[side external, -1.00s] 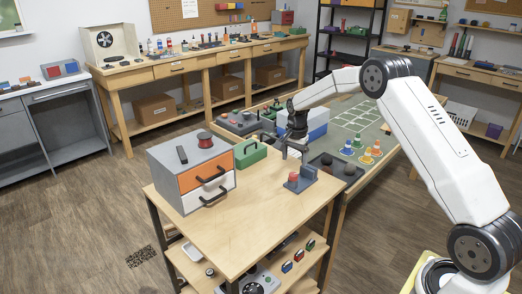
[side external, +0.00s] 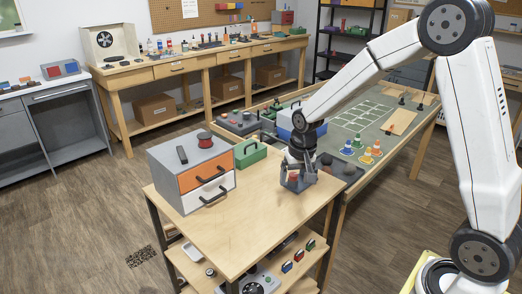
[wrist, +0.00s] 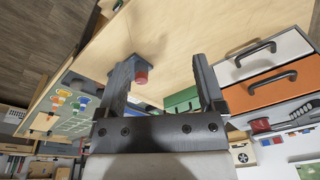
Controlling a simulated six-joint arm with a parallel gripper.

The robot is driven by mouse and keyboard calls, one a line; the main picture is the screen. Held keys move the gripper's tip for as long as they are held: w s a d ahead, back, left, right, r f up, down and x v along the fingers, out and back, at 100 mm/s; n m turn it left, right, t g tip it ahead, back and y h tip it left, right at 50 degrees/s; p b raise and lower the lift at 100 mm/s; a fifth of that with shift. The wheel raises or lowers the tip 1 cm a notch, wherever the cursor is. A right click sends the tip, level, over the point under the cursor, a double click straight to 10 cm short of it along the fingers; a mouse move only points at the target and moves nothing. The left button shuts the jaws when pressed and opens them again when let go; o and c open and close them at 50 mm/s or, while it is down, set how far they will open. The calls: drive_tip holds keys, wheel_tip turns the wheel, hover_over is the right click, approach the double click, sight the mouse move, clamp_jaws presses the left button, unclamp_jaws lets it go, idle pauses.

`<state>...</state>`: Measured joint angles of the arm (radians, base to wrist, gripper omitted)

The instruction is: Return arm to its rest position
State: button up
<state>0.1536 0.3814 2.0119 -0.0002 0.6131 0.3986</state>
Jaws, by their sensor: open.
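My gripper (side external: 299,183) is over the right side of the wooden cart top (side external: 240,225) in the side view. It overlaps a small grey stand with a red part (side external: 292,178), partly hiding it. In the wrist view my gripper (wrist: 164,68) has its two dark fingers wide apart with nothing held between them. The red part (wrist: 141,77) on its grey stand shows near the left finger, beyond it; I cannot tell the exact gap. My arm is bent, with its elbow high at the upper right of the side view.
A grey drawer unit (side external: 178,183) with an orange and a white drawer stands on the cart's left. A green toolbox (side external: 250,153) is behind. Small coloured cones (side external: 367,157) stand on the mat of the adjoining table. The cart top's front is clear.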

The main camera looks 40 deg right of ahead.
drive_tip(key=s+a+n, duration=0.3)
drive_tip(key=s, duration=0.4)
drive_tip(key=s+a+n+t, duration=0.1)
drive_tip(key=s+a+n, duration=0.2)
drive_tip(key=s, duration=0.3)
drive_tip(key=shift+s+a+f, duration=0.15)
drive_tip(key=shift+s+a, duration=0.1)
drive_tip(key=shift+s, duration=0.1)
